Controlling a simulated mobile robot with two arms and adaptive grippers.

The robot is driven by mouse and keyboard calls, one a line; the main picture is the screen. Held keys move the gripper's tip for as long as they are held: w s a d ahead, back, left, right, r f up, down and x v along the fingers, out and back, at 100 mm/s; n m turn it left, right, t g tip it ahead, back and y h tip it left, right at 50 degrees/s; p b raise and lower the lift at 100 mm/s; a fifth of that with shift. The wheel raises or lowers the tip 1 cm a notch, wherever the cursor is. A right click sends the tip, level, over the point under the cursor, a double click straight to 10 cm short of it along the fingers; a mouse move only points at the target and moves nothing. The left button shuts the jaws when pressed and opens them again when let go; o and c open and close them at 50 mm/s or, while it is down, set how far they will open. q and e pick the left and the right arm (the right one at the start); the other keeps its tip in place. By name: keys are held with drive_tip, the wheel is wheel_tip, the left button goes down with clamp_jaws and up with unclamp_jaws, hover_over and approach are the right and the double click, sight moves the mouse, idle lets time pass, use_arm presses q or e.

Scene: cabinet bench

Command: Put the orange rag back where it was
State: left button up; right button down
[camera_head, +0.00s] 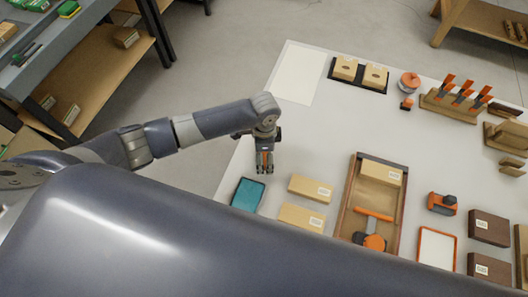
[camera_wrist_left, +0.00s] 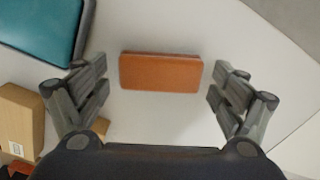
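The orange rag (camera_wrist_left: 160,72) looks like a flat folded rectangle on the white table in the left wrist view. It lies ahead of and between the fingers of my left gripper (camera_wrist_left: 160,90), which are spread wide to either side of it without visible contact. In the head view my left gripper (camera_head: 264,165) points down over the left part of the table, and a little orange shows at its fingers. The rest of the rag is hidden there by the gripper. My right gripper is not in view.
A teal dark-edged tray (camera_head: 248,195) lies just in front of the left gripper. Cardboard boxes (camera_head: 310,188) and a wooden tray (camera_head: 376,195) with a box and an orange tool stand to the right.

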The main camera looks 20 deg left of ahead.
use_arm(q)
drive_tip(key=shift+r, duration=0.15)
drive_tip(key=shift+r, duration=0.25)
wheel_tip(320, 180, up, 12)
drive_tip(key=b, duration=0.1)
drive_tip(key=shift+f, duration=0.25)
idle(0.5)
drive_tip(key=shift+s, duration=0.1)
